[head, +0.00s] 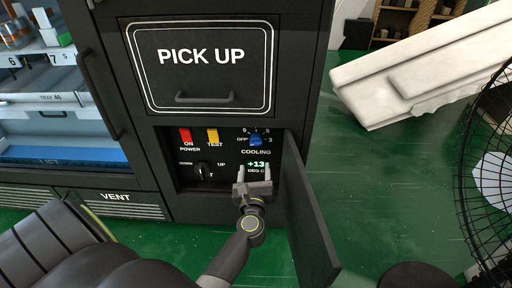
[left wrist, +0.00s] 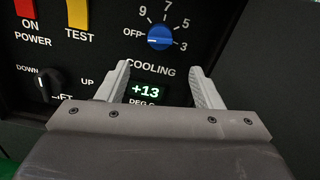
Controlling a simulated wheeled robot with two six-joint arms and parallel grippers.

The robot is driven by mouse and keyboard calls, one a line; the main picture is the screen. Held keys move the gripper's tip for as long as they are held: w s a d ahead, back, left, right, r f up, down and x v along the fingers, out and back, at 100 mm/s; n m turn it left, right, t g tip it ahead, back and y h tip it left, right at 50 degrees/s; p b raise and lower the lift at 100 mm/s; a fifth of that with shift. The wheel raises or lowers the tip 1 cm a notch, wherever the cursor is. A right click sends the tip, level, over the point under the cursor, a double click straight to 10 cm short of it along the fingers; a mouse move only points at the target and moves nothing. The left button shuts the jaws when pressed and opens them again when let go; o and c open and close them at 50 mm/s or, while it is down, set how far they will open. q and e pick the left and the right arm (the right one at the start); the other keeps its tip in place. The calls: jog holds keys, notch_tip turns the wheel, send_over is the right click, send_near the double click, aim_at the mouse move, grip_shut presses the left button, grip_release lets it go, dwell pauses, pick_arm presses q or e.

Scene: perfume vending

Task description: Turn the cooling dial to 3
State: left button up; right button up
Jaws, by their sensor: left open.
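The blue cooling dial (head: 255,140) is on the black control panel behind the opened flap, above the word COOLING. In the left wrist view the dial (left wrist: 160,38) has OFF at its left, 9, 7 and 5 around its top, and 3 at its right. A pale line crosses the knob roughly between OFF and 3; which end points is unclear. The display (left wrist: 146,91) reads +13. My left gripper (head: 254,171) is open and empty, its fingers below the dial on either side of the display, apart from the dial. My right gripper is out of view.
A red power switch (head: 185,135), a yellow test switch (head: 212,136) and a black up/down knob (head: 203,170) are left of the dial. The open flap door (head: 308,215) stands out to the right of my left gripper. The PICK UP drawer (head: 200,65) is above.

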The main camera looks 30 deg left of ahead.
aim_at(256, 145)
pick_arm(q)
jog(key=b+x, duration=0.1)
jog(key=x, duration=0.8)
jog(key=shift+w+a+f, duration=0.1)
jog(key=shift+w+a, duration=0.15)
jog(key=shift+w, duration=0.05)
jog(key=shift+w+a, duration=0.25)
jog(key=shift+w, duration=0.2)
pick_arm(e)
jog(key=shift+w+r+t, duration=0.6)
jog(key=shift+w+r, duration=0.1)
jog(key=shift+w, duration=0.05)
